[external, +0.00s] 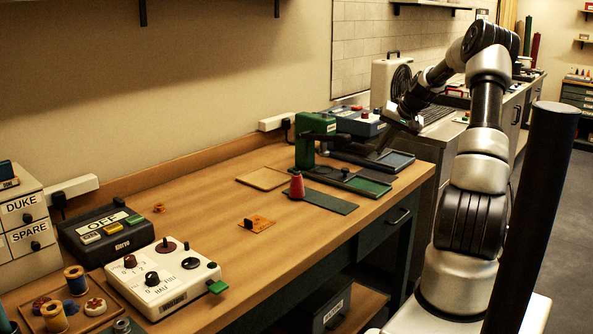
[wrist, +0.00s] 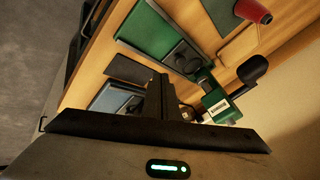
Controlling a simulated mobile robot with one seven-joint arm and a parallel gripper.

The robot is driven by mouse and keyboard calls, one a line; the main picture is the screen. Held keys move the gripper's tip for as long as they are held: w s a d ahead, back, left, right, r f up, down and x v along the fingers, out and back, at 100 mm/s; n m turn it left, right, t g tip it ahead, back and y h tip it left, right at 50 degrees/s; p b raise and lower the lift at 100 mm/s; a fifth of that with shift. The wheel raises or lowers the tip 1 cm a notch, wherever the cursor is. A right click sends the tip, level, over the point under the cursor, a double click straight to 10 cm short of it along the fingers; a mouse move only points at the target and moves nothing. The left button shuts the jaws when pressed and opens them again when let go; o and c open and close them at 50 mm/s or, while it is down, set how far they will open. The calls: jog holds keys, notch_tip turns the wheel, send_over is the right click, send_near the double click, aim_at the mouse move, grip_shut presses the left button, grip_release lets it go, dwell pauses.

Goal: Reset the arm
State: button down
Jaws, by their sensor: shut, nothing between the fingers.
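My gripper (external: 393,127) is raised above the far right end of the wooden table, near the green machine, and touches nothing that I can make out. In the wrist view my gripper (wrist: 160,80) shows dark fingers together at the centre, shut and empty. My arm rises at the right of the external view and bends over at the top toward the table.
The table's middle is mostly clear.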

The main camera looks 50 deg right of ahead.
jog(key=s+r+m+g+h+p, duration=0.1)
jog(key=s+r+m+h+p, duration=0.1)
jog(key=s+r, duration=0.5)
jog(key=s+a+r+m+g+h+p, duration=0.1)
jog(key=s+r+m+h, duration=0.1)
jog(key=r, duration=0.8)
jog(key=s+r+m+g+h+p, duration=0.1)
jog(key=s+r+m+h+p, duration=0.1)
jog(key=s+r, duration=0.5)
jog(key=s+a+r+m+p, duration=0.1)
jog(key=s+r+m+p, duration=0.1)
jog(key=s+r+m, duration=0.75)
jog(key=w+a+f+n+t+y, duration=0.1)
jog(key=w+a+f+n+y, duration=0.15)
jog(key=a+n, duration=0.4)
jog(key=w+a+f+n+t+y+p, duration=0.1)
jog(key=w+a+n, duration=0.25)
jog(key=a, duration=0.55)
jog(key=w+a+f+n+t+y, duration=0.1)
jog(key=w+a+f+n, duration=0.2)
jog(key=a, duration=0.4)
jog(key=s+a+f+n+y, duration=0.1)
jog(key=a+f+n, duration=0.2)
jog(key=a+n, duration=0.4)
jog(key=s+a+f+n+g+y, duration=0.1)
jog(key=a+n, duration=0.6)
jog(key=a, duration=1)
jog(key=shift+f+y+p, duration=0.45)
jog(key=shift+f, duration=0.5)
